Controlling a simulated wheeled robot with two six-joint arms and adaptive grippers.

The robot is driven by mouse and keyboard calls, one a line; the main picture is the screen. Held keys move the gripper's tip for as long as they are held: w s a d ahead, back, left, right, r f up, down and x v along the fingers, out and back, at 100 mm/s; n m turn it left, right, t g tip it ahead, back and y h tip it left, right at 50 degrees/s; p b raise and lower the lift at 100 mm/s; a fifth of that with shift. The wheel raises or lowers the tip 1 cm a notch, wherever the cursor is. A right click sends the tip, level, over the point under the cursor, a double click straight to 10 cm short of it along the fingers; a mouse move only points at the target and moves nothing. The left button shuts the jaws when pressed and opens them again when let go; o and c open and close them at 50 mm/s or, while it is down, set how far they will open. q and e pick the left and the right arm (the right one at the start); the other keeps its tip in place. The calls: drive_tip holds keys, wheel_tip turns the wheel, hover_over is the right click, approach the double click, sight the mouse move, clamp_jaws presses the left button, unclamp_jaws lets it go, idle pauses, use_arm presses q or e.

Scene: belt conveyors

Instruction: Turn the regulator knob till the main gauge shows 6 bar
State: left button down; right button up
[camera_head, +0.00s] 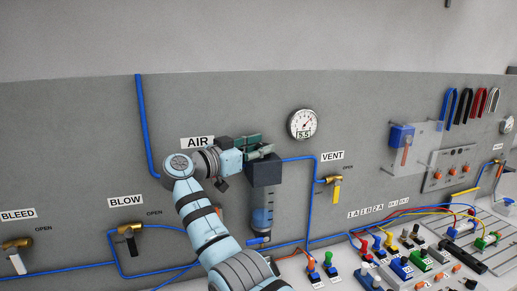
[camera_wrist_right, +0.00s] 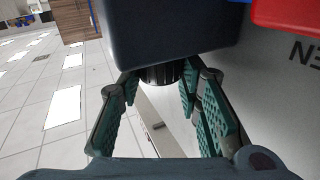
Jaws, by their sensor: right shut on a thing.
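The main gauge (camera_head: 303,124) is a round white dial on the grey panel, and its readout shows 5.5. The regulator (camera_head: 264,172) is a dark block on the panel below and left of the gauge, with a clear blue bowl beneath it. My right gripper (camera_head: 258,147) is at the top of the regulator and hides its knob in the head view. In the right wrist view the dark ribbed knob (camera_wrist_right: 160,73) sits between the green finger pads, and the gripper is shut on it. My left gripper is not in view.
Blue air pipes (camera_head: 316,200) run along the panel. A VENT valve with a yellow handle (camera_head: 336,193) is to the right; BLOW (camera_head: 130,240) and BLEED (camera_head: 17,258) valves are to the left. Coloured connectors (camera_head: 400,266) crowd the bench at lower right.

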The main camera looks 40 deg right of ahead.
drive_tip(key=shift+f, duration=0.2)
drive_tip(key=o, duration=0.8)
drive_tip(key=shift+c, duration=0.2)
drive_tip(key=o, duration=0.4)
drive_tip(key=shift+d, duration=0.2)
drive_tip(key=shift+o, duration=0.2)
drive_tip(key=shift+a, duration=0.1)
drive_tip(key=s+a, duration=0.1)
drive_tip(key=a, duration=1)
drive_tip(key=shift+a, duration=0.4)
drive_tip(key=shift+d, duration=0.1)
drive_tip(key=shift+s, duration=0.1)
